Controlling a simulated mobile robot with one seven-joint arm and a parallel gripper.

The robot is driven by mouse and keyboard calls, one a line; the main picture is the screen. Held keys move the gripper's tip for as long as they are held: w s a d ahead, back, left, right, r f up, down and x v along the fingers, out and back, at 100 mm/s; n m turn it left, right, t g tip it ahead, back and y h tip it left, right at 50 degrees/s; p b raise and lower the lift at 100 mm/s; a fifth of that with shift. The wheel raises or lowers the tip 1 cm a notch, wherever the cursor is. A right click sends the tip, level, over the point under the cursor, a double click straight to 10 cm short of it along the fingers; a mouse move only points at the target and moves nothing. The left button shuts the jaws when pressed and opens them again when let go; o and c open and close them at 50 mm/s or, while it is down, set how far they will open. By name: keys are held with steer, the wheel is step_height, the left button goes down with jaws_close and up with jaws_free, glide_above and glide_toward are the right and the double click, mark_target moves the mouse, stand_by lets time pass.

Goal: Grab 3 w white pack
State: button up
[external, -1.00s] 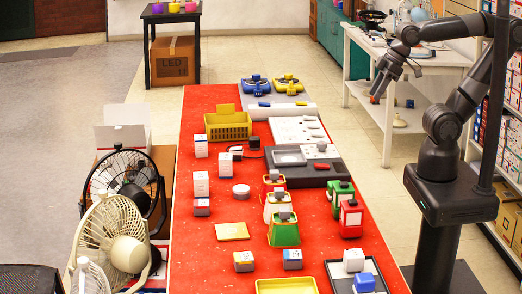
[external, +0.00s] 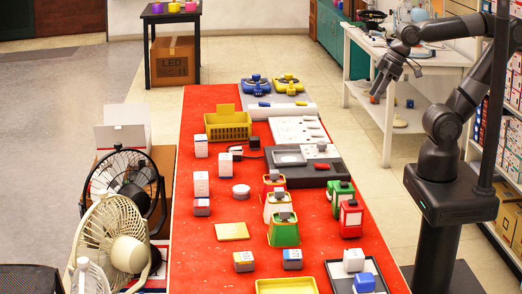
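Several small white packs stand on the red table (external: 205,262). An upright white pack (external: 201,184) is on the left side, with another white pack (external: 201,145) farther back. A white pack (external: 225,165) stands to the right, beside a dark object. Shorter packs with white and coloured sides (external: 202,207) (external: 243,261) (external: 292,259) lie nearer the camera. I cannot read which is the 3 w pack. My gripper (external: 378,92) hangs in the air right of the table, high and away from the packs. It is too small to tell whether its fingers are apart.
A yellow basket (external: 228,127), red, white and green lamps (external: 283,229), a yellow tray (external: 286,286) and a dark tray (external: 338,275) stand on the table. Fans (external: 112,240) stand along its left side. A white shelf table (external: 388,112) is behind my arm.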

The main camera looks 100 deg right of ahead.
steer(key=o, duration=0.9)
steer(key=shift+c, duration=0.2)
steer(key=w+d+r, duration=0.1)
steer(key=w+r, duration=0.1)
steer(key=w, duration=0.5)
steer(key=w+d+r, duration=0.2)
steer(key=w+r, duration=0.1)
steer(key=w, duration=0.3)
steer(key=g, duration=0.1)
glide_above(204, 137)
steer(key=s, duration=0.3)
step_height(204, 137, down, 21)
steer(key=shift+n, duration=0.3)
steer(key=x, duration=0.5)
steer(key=shift+r, duration=0.1)
steer(key=shift+x, duration=3.1)
